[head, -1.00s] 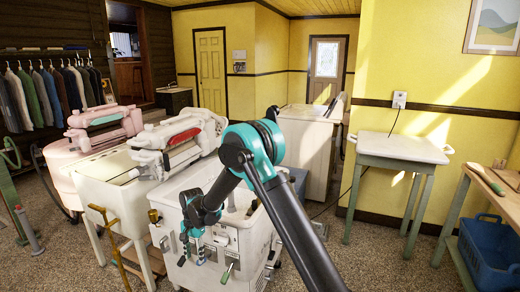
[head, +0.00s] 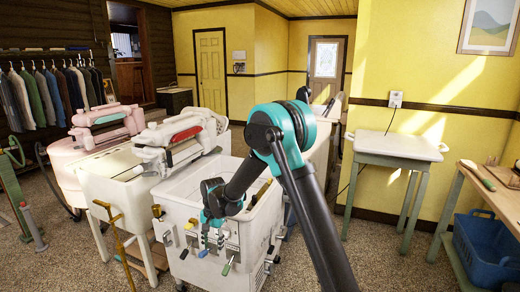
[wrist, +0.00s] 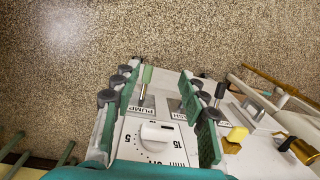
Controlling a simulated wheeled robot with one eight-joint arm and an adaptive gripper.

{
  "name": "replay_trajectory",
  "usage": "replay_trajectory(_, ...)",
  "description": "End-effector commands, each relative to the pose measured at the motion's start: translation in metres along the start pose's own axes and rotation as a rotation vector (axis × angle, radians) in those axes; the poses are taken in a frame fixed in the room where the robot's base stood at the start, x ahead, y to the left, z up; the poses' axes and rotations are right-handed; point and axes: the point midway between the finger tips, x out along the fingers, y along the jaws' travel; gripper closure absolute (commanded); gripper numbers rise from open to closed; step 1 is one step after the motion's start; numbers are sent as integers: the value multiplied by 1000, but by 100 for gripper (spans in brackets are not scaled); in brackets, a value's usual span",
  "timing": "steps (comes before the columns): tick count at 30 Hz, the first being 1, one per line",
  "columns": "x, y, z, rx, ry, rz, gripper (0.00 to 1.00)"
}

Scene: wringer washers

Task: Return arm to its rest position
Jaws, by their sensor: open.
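My black and teal arm (head: 315,215) reaches over the front right of a white wringer washer (head: 185,190). My gripper (head: 213,243) points down at the washer's front control panel and is small in the head view. In the wrist view my gripper (wrist: 163,88) has its green fingers spread apart with nothing held between them. A white timer dial (wrist: 156,133) and a green-handled lever (wrist: 147,76) on the panel show between and beyond the fingers. Whether the fingers touch the panel cannot be told.
A pink washer (head: 75,165) stands at the left. A white-topped table (head: 398,146) stands by the yellow wall. A wooden bench (head: 480,195) with a blue basket (head: 487,240) is at the right. Speckled floor between is open.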

Motion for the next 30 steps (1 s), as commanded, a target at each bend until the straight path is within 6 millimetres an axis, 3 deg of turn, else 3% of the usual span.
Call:
replay_trajectory(5, -32, 49, -14, -28, 35, -28, 57)
replay_trajectory(14, -86, 169, -22, -116, 138, -71, 57)
replay_trajectory(21, -108, 263, -4, -189, 231, -77, 57)
replay_trajectory(30, -106, 365, 40, -280, 350, -44, 57)
